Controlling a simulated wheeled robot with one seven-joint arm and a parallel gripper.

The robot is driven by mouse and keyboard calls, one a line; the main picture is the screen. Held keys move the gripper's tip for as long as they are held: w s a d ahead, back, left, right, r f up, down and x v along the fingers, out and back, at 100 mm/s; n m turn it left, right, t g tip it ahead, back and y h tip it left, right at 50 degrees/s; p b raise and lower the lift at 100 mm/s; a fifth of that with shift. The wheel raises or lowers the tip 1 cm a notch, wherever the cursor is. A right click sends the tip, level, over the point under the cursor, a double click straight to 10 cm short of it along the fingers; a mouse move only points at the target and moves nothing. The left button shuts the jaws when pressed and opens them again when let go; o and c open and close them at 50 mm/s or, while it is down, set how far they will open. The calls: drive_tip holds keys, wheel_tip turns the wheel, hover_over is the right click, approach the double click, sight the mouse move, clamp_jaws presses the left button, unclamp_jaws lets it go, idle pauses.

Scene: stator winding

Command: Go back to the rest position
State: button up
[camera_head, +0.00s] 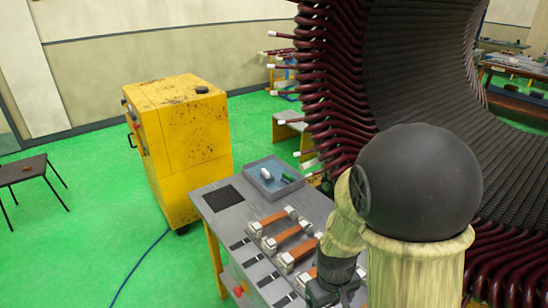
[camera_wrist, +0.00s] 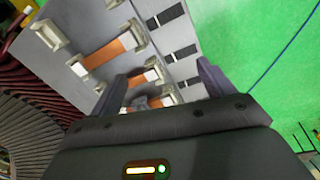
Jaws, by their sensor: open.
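My gripper (camera_wrist: 160,78) is open, with its two dark fingers spread apart over the grey workbench (camera_wrist: 180,72). Nothing shows held between the fingers. In the head view my arm covers the right part of the bench (camera_head: 218,197), and the fingertips are hard to make out there. Several orange-brown bars with pale clamp-like ends lie in a row on the bench, among them one at the back (camera_head: 271,219) and one in the middle (camera_head: 290,234). In the wrist view one bar (camera_wrist: 108,52) lies beyond the fingers, and a nearer one is partly hidden by the left finger.
A blue-grey tray (camera_head: 250,172) with white and green items stands at the bench's back. A yellow cabinet (camera_head: 190,140) stands behind left. The large stator (camera_head: 430,70) with dark red coil ends rises at right, close behind my arm. Green floor is open at left, crossed by a cable.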

wheel_tip(320, 180, up, 6)
drive_tip(key=s+d+m+t, duration=0.1)
drive_tip(key=d+m+t, duration=0.1)
drive_tip(key=m, duration=0.2)
drive_tip(key=shift+s+r+y, duration=0.15)
drive_tip(key=shift+s+y, duration=0.15)
drive_tip(key=shift+y, duration=0.1)
